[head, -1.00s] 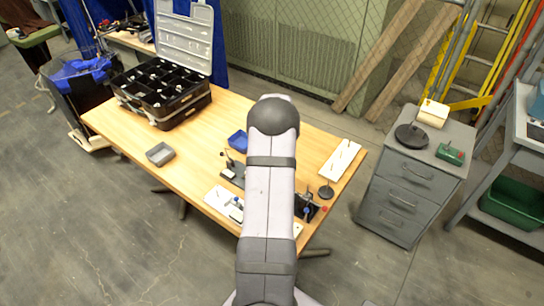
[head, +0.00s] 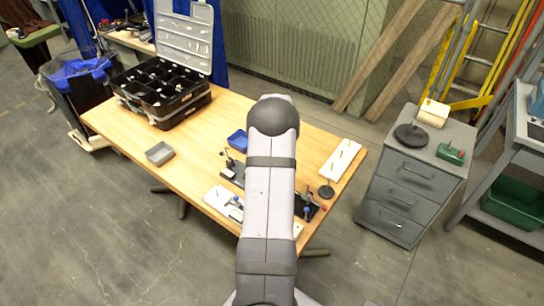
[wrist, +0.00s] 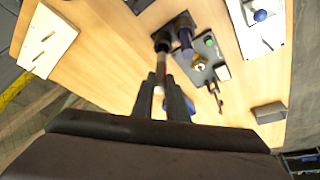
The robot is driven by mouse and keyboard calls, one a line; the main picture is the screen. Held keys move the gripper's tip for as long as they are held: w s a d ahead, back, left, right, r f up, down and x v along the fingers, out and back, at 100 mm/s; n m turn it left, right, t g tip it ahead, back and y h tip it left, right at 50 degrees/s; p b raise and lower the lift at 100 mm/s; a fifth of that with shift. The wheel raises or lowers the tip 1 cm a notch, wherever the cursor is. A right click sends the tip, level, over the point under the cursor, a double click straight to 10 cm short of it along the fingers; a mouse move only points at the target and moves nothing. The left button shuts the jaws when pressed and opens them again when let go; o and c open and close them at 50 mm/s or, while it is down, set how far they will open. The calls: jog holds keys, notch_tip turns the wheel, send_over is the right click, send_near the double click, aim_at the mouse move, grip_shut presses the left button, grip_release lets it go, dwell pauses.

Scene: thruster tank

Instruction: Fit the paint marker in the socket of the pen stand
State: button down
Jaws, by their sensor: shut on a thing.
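In the wrist view my gripper (wrist: 160,92) is shut on a slim, pale, rod-like thing, which looks like the paint marker (wrist: 160,74). It stands out beyond the fingertips towards dark round parts, and I cannot tell whether they touch. A dark cylinder with a blue end (wrist: 186,45) is beside these parts. Just right of it, a dark plate (wrist: 207,72) carries a brass-coloured ring and a green round part. I cannot tell for sure which piece is the pen stand, and its socket is not clearly seen. In the head view my arm hides my gripper and the marker.
On the wooden table (head: 200,123) are an open black case (head: 160,100), a grey tray (head: 160,153), a blue bin (head: 238,140), a white pegged board (head: 340,158) and a dark round-based stand (head: 326,191). A grey drawer cabinet (head: 405,190) stands to the right.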

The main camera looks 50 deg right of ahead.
jog(key=shift+f+b, duration=0.95)
jog(key=shift+f, duration=0.15)
dwell(0.3)
jog(key=shift+f, duration=0.3)
jog(key=shift+f+b, duration=0.3)
jog(key=shift+b, duration=0.2)
jog(key=shift+f+b, duration=0.3)
jog(key=shift+f, duration=0.05)
jog(key=shift+f+b, duration=0.3)
jog(key=shift+b, duration=0.1)
dwell(0.6)
jog(key=c, duration=1.7)
grip_release()
jog(key=shift+o, duration=0.2)
jog(key=shift+r, duration=0.1)
